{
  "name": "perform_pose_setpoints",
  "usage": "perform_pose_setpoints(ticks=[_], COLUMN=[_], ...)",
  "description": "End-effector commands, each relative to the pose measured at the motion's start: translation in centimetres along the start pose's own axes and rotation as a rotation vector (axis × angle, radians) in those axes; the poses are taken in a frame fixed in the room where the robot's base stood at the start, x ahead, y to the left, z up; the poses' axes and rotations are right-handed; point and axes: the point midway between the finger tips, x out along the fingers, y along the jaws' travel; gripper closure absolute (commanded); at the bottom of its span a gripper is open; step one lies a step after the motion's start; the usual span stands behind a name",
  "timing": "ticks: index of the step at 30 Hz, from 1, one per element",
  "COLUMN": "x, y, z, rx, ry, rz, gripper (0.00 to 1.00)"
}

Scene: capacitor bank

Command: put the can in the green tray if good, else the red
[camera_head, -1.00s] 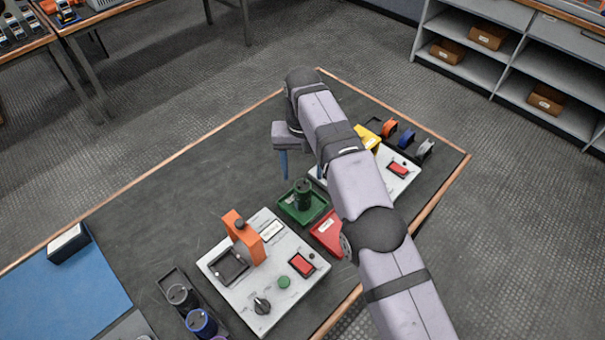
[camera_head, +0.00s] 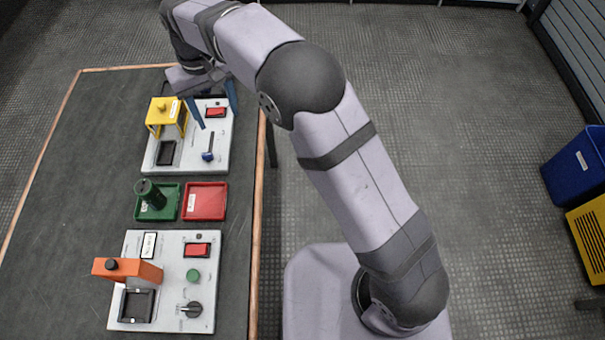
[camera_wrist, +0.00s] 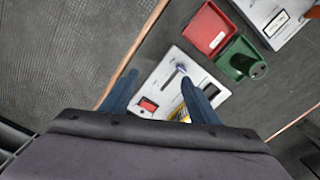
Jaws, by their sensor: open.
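A dark green can (camera_head: 149,193) stands in the green tray (camera_head: 171,213), leaning a little in the head view. In the wrist view the can (camera_wrist: 257,70) also sits in the green tray (camera_wrist: 228,73). The red tray (camera_head: 205,202) beside it is empty; it also shows in the wrist view (camera_wrist: 211,32). My gripper (camera_head: 216,105) is open and empty, with its blue fingers apart over the far tester panel (camera_head: 219,149). In the wrist view the fingers (camera_wrist: 160,92) straddle part of that panel, near its blue-tipped lever (camera_wrist: 178,71).
The far panel carries a yellow clamp (camera_head: 168,113) and a red switch (camera_head: 216,112). The near panel (camera_head: 170,245) carries an orange clamp (camera_head: 128,270), a green button and a dark knob. The bench left of the panels is clear.

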Motion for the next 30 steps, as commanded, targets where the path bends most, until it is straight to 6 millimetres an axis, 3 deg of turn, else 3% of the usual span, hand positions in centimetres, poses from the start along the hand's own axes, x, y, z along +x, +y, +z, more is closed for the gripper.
perform_pose_setpoints(ticks=[1,6,12,15,21,24,30], x=[-0.4,-0.6,0.0,0.8,2.5,3.3,4.2], y=[2.8,10.3,16.9,19.1,20.9,21.0,20.8], z=[1.0,5.7,13.6,18.2,26.2,29.1,31.8], rx=[0.038,0.142,0.266,0.325,0.424,0.458,0.488], ry=[0.000,0.000,0.001,0.000,0.001,-0.001,-0.002], rz=[0.000,0.001,0.002,0.002,0.003,0.002,0.003], gripper=[0.45,0.45,0.45,0.45,0.45,0.45,0.45])
